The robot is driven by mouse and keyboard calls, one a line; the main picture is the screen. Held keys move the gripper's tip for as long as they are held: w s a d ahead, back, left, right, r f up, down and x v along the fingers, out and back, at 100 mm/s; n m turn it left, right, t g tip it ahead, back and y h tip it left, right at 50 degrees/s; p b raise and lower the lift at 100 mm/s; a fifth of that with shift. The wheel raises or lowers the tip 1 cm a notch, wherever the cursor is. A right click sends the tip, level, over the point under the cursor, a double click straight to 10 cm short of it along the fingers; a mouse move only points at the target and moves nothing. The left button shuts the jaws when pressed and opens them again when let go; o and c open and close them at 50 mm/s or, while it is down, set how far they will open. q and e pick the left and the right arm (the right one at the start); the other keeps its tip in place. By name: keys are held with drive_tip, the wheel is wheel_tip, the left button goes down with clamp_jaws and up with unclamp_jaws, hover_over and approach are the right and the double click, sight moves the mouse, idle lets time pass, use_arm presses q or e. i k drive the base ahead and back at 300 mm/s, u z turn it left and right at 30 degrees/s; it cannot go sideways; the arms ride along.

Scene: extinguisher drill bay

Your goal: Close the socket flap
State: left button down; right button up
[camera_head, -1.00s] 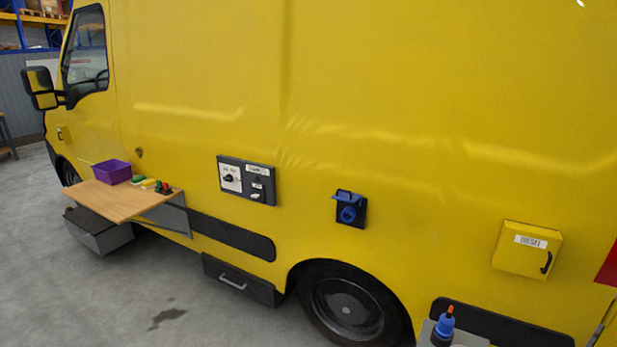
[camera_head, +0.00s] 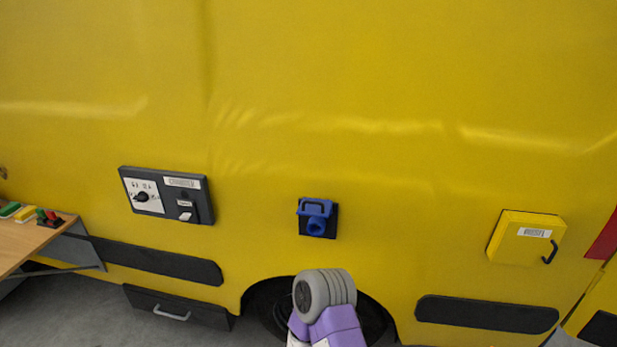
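The blue socket (camera_head: 316,228) sits on a dark backing plate on the yellow van side, near the middle of the view. Its blue flap (camera_head: 315,207) stands out above the round socket mouth, which shows uncovered, so the flap looks open. A part of one of my arms, grey and purple, rises from the bottom edge below the socket, apart from it in the picture. Neither of my grippers shows.
A grey switch panel (camera_head: 167,195) is left of the socket. A yellow box (camera_head: 526,238) with a black handle is on the right. A wooden fold-out table (camera_head: 22,243) juts out at the far left. The van side around the socket is clear.

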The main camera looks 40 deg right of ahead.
sight(319, 207)
drive_tip(key=z, duration=0.7)
drive_tip(key=i, duration=0.95)
drive_tip(key=z, duration=0.85)
